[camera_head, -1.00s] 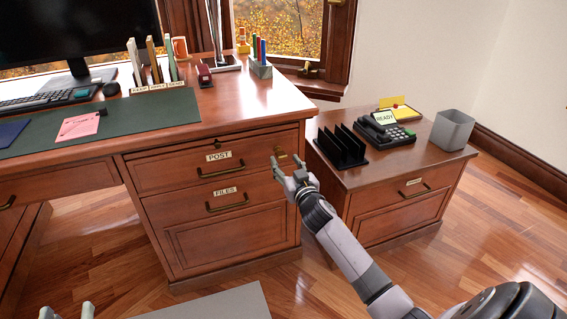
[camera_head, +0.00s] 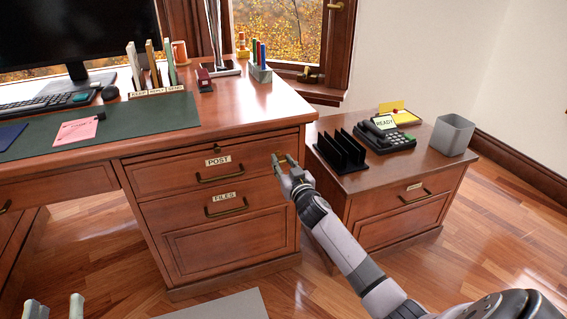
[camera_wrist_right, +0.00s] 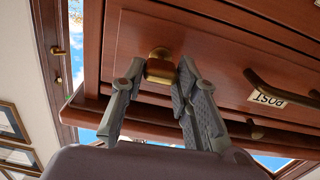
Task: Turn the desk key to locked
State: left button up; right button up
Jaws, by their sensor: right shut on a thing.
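The brass desk key (camera_wrist_right: 160,69) is at the right end of the desk's top drawer front, the one labelled POST (camera_head: 219,161). In the right wrist view it sits between my right gripper's fingertips (camera_wrist_right: 158,82). My right gripper (camera_head: 284,160) is shut on the key. In the head view the fingers hide most of the key, so I cannot tell its exact angle there. My left gripper (camera_head: 55,306) shows only its two fingertips at the bottom left edge, apart and with nothing between them.
The desk (camera_head: 245,105) carries a monitor, keyboard, binders and a pen holder. A FILES drawer (camera_head: 226,203) is below the POST drawer. At right, a low cabinet (camera_head: 400,165) holds a black rack, phone and grey bin (camera_head: 452,135). Open floor lies in front.

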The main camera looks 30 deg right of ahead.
jog(key=shift+d+r, duration=0.1)
grip_shut()
pick_arm(q)
jog(key=shift+d, duration=0.1)
pick_arm(e)
jog(key=shift+w, duration=0.1)
